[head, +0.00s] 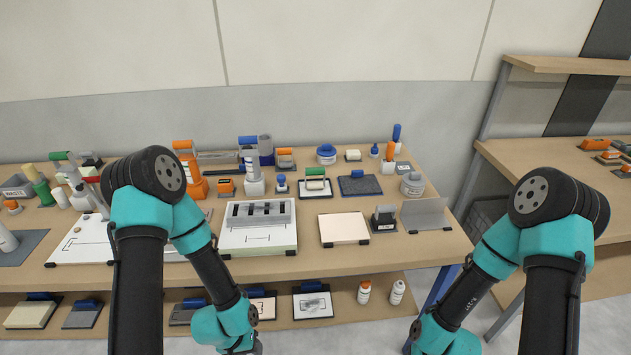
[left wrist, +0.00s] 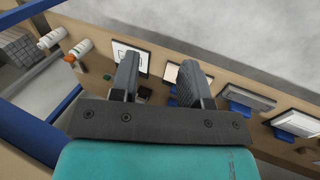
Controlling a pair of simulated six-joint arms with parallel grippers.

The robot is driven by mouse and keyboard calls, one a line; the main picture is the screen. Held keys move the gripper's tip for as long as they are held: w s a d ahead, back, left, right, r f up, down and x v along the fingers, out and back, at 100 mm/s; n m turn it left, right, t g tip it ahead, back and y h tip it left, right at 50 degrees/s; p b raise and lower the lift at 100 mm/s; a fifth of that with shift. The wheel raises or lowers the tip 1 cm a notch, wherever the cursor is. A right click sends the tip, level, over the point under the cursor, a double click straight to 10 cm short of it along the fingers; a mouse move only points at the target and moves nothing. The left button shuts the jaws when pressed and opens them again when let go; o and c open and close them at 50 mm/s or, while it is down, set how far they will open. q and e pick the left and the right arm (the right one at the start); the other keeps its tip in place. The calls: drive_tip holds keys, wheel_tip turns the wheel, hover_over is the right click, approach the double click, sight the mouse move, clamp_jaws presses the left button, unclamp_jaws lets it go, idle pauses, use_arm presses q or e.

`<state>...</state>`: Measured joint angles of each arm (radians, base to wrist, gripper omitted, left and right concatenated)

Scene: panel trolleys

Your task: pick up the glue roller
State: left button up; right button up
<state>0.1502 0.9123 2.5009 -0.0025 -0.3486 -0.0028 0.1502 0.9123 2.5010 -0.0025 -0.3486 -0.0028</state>
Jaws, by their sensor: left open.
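I cannot tell for sure which item is the glue roller. Several upright handled tools stand on the table in the head view: a blue-topped one with a white base (head: 255,187), an orange one (head: 198,188) and a green-topped grey one (head: 73,178). My left gripper (left wrist: 159,68) is open in the left wrist view, with nothing between its fingers. It points at the lower shelf, away from those tools. My right gripper is out of the picture; only my right arm shows.
The table (head: 370,262) holds a white slotted board (head: 260,240), a cream panel (head: 343,228) and a grey angled plate (head: 426,213). Panels and two bottles (head: 397,292) are on the lower shelf (head: 338,306). A second table (head: 560,170) stands at the right.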

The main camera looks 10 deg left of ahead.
use_arm(q)
drive_tip(key=shift+o, duration=0.2)
drive_tip(key=o, duration=1)
drive_tip(key=shift+o, duration=0.2)
drive_tip(key=shift+a, duration=0.1)
